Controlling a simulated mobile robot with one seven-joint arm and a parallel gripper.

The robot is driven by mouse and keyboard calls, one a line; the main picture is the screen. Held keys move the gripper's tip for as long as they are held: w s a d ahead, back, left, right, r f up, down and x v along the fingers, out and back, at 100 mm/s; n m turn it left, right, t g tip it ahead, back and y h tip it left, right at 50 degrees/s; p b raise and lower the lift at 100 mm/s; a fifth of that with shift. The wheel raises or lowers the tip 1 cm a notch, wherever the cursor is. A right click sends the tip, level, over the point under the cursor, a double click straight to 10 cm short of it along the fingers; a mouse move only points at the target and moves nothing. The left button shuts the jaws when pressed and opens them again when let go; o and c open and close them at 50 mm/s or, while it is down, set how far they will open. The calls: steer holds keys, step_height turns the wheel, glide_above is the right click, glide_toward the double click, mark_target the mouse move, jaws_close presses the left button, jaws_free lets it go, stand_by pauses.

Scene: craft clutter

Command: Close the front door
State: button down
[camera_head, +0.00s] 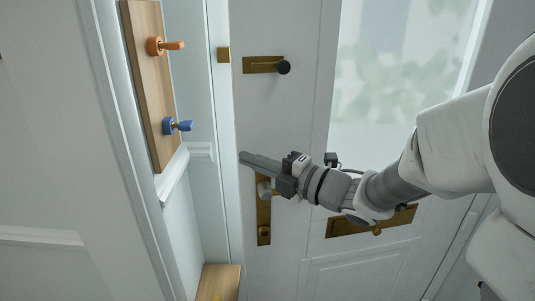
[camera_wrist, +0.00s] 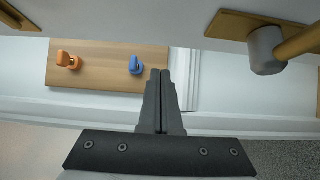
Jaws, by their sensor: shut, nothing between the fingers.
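The front door (camera_head: 290,115) is white with a frosted glass pane, and in the head view it stands close to its frame at the left edge. I cannot tell whether a gap is left there. A brass handle plate (camera_head: 264,220) is on its left side, partly hidden behind my gripper. The knob and brass plate also show at the upper right in the wrist view (camera_wrist: 265,50). My gripper (camera_head: 243,158) is shut and empty, in front of the door near its left edge and the handle plate. In the wrist view its fingers (camera_wrist: 160,75) are together.
A wooden board (camera_head: 148,85) with an orange hook (camera_head: 164,46) and a blue hook (camera_head: 177,125) hangs on the wall left of the door. A dark knob (camera_head: 283,67) sits higher on the door. A brass mail slot (camera_head: 345,226) is lower right. A wooden surface (camera_head: 218,281) is below.

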mark_target(251, 152)
steer(key=shift+w+a, duration=0.1)
steer(key=shift+w, duration=1.55)
steer(key=w+a+m+t+h+b, duration=0.1)
steer(key=w+m+t+h+b, duration=0.1)
steer(key=w, duration=1.2)
steer(key=shift+t+b, duration=0.3)
steer(key=shift+b, duration=0.1)
steer(key=shift+s+a, duration=0.1)
steer(key=shift+a, duration=0.05)
